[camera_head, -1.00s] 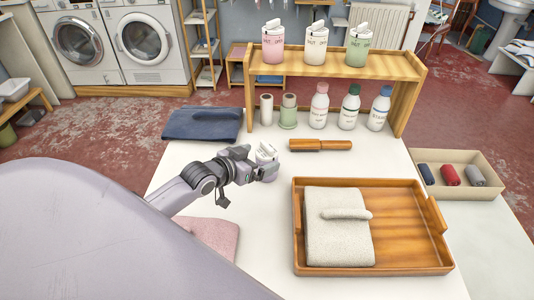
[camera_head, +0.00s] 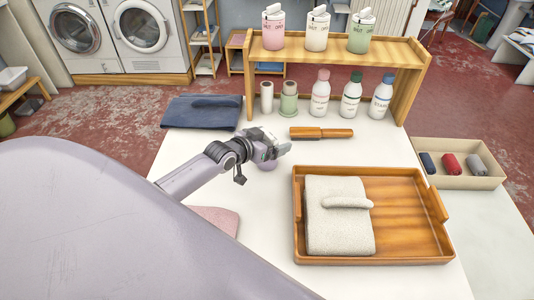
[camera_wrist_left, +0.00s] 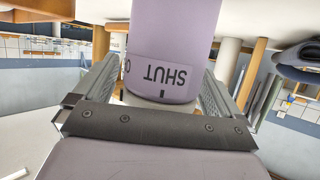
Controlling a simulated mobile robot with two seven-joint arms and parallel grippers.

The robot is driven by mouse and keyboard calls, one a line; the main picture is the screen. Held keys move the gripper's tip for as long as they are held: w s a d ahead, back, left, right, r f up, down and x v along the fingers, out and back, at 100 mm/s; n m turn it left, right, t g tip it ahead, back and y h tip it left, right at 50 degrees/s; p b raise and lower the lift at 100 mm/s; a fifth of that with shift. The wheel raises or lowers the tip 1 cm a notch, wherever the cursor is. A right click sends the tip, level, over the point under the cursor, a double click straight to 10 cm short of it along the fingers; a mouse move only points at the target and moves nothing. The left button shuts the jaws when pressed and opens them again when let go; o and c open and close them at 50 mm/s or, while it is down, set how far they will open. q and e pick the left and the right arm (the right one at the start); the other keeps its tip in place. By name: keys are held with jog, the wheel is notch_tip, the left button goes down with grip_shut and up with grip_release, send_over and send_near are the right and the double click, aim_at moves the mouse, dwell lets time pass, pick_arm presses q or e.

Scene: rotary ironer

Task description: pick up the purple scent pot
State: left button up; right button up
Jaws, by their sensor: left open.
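The purple scent pot (camera_head: 267,164) stands on the white table, mostly hidden behind my left gripper (camera_head: 274,151) in the head view. In the left wrist view the purple pot (camera_wrist_left: 175,35) fills the upper middle, with an upside-down "SHUT" mark on its band. My left gripper also shows there (camera_wrist_left: 158,75), its jaws open with one finger on each side of the pot. I cannot tell whether either finger touches it. My right gripper is not in view.
A wooden shelf (camera_head: 400,52) bears pink, white and green pots, with bottles under it. A wooden tray (camera_head: 415,258) with a folded towel (camera_head: 335,225) is at right. A dark blue cloth (camera_head: 200,112) lies at back left.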

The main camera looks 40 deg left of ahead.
pick_arm(q)
jog(key=shift+w+f, duration=0.1)
jog(key=shift+w, duration=0.1)
jog(key=shift+c, duration=0.3)
jog(key=c, duration=1.1)
